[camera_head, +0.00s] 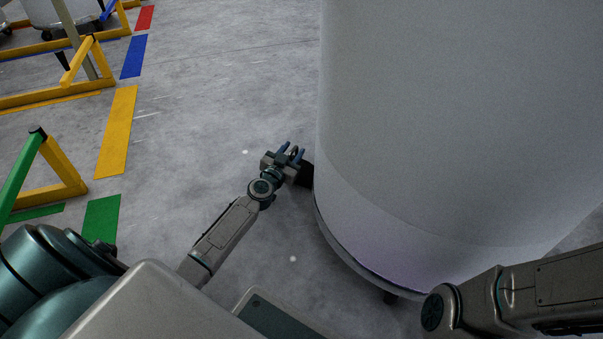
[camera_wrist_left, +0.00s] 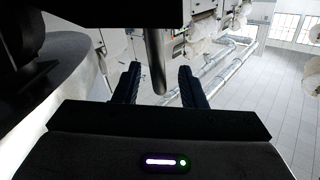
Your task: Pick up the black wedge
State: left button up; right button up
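A black block (camera_head: 306,175), which I take for the black wedge, is low beside the large white can; most of it is hidden by the gripper and the can. My left gripper (camera_head: 291,153) is right at it, with two blue fingers apart. In the left wrist view, the black wedge (camera_wrist_left: 125,12) fills the top, and a dark rounded bar (camera_wrist_left: 156,62) hangs down from it. The bar stands between the fingers of the left gripper (camera_wrist_left: 157,88), with gaps on both sides. My right arm shows at the lower right, but its gripper is out of view.
The large white can (camera_head: 450,110) on castors stands close on the right. Yellow (camera_head: 65,180) and green (camera_head: 22,170) floor frames stand at the left, beside coloured floor strips (camera_head: 117,130). Grey floor (camera_head: 220,90) lies clear between the frames and the can.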

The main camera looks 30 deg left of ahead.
pick_arm(q)
grip_shut()
dwell(1.3)
